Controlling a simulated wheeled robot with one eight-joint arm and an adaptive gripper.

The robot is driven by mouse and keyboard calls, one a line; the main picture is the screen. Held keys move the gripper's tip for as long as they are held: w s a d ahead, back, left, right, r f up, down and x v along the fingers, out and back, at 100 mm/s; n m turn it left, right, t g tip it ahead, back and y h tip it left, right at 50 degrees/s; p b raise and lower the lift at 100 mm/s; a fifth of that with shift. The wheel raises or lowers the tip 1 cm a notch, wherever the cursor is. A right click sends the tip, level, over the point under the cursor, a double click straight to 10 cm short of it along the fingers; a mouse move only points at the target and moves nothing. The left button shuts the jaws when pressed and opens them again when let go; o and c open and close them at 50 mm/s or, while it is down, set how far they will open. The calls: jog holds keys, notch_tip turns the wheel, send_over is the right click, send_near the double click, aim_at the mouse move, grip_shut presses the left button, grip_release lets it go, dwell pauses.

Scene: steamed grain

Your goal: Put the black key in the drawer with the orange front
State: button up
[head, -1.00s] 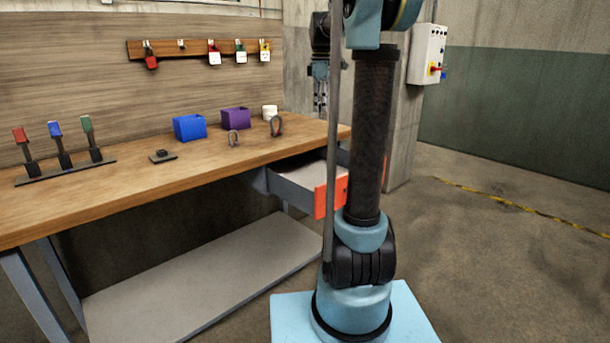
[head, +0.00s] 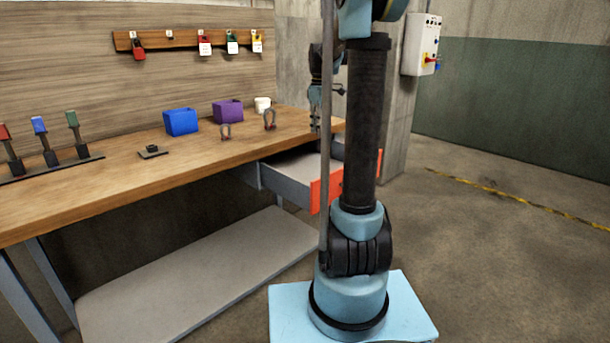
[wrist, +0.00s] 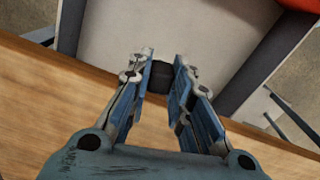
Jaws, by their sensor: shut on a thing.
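The drawer with the orange front (head: 319,196) stands pulled open under the bench at its right end, partly behind my arm's column. Its pale inside floor shows in the wrist view (wrist: 200,30), and a piece of the orange front shows at the top right there. My gripper (wrist: 163,75) is shut on a small black thing, the black key (wrist: 162,76), held between its fingertips. In the wrist view the fingertips lie over the drawer's floor, just past the wooden bench edge. In the head view my gripper (head: 314,105) hangs above the bench's right end, and the key is not discernible.
Padlocks hang on the wall board (head: 180,42).

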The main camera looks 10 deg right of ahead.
jog(key=f, duration=0.3)
jog(key=f+m, duration=0.1)
jog(key=f, duration=0.3)
jog(key=s+d+f+m, duration=0.1)
jog(key=f, duration=0.2)
jog(key=shift+f, duration=0.2)
send_over(321, 174)
jog(key=shift+s+f, duration=0.1)
jog(key=shift+f, duration=2.25)
jog(key=o, duration=0.9)
jog(key=shift+r, duration=0.1)
notch_tip(321, 174, up, 12)
jog(key=shift+d+f, duration=0.1)
